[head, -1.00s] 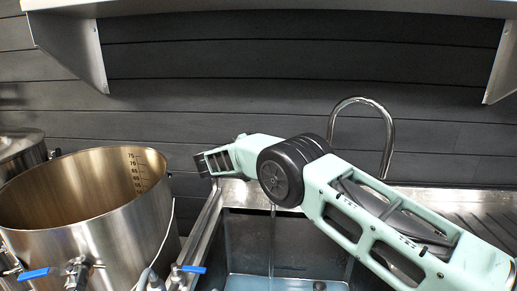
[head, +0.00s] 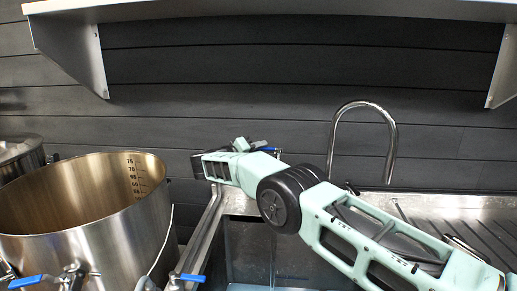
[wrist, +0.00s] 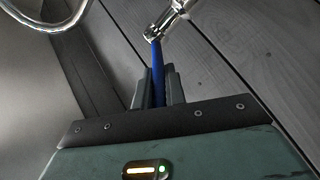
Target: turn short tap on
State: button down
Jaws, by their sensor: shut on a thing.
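The short tap's blue lever (wrist: 158,70) stands between the fingers of my gripper (wrist: 157,92) in the wrist view, and the gripper is shut on it. The lever joins a chrome tap body (wrist: 170,20) at the top of that view. In the head view my gripper (head: 241,146) is behind the sink's back left corner, beside the blue lever (head: 268,149). The tap's spout is hidden behind my arm. A thin pale streak, seemingly water, shows below my arm over the sink (head: 246,250).
A tall chrome gooseneck spout (head: 362,104) rises behind the sink, right of my gripper. A big steel kettle (head: 90,240) with a blue-handled valve (head: 25,281) stands at left. A steel shelf (head: 270,12) hangs above. A ribbed drainboard (head: 480,225) lies right.

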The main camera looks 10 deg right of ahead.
jog(key=c, duration=1.5)
grip_release()
jog(key=shift+o, duration=0.2)
jog(key=b+v, duration=0.2)
jog(key=v, duration=1)
